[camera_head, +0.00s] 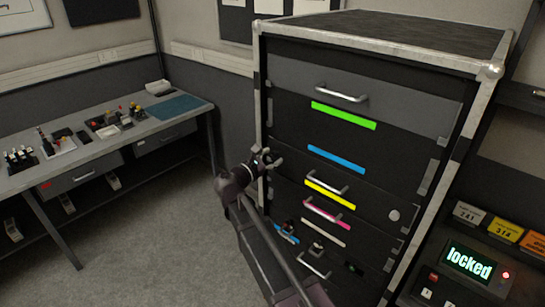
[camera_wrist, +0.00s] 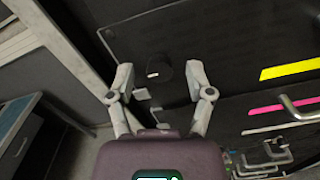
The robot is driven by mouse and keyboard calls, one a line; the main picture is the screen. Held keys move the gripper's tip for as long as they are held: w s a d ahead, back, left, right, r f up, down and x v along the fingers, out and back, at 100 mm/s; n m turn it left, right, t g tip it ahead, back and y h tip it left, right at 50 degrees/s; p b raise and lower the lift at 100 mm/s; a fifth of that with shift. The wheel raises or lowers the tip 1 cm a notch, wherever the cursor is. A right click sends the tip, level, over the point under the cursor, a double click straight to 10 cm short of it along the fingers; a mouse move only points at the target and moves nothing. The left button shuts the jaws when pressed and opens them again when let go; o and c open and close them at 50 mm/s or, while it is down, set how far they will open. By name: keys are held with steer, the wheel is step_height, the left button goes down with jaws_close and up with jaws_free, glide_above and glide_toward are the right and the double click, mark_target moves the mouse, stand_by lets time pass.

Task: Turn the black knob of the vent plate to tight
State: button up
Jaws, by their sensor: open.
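The black knob (camera_wrist: 158,69) shows in the wrist view, round, with a small white mark on its lower left. It sits on a dark panel (camera_wrist: 225,55) that I take for the vent plate. My gripper (camera_wrist: 160,75) is open, with one pale finger to each side of the knob and clear gaps between. I cannot tell how far the fingertips are from the panel. In the head view, my gripper (camera_head: 268,160) is at the left edge of the rack front, and I cannot make out the knob there.
The rack (camera_head: 380,130) has drawer handles and green, blue, yellow and pink strips. Its pale frame post runs close to my gripper's left. A lit "locked" box (camera_head: 468,262) stands at the right. A workbench (camera_head: 95,150) with small parts is at the left, with open floor between.

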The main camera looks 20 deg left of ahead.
steer(key=shift+w+d, duration=0.1)
steer(key=shift+w, duration=0.2)
jaws_close()
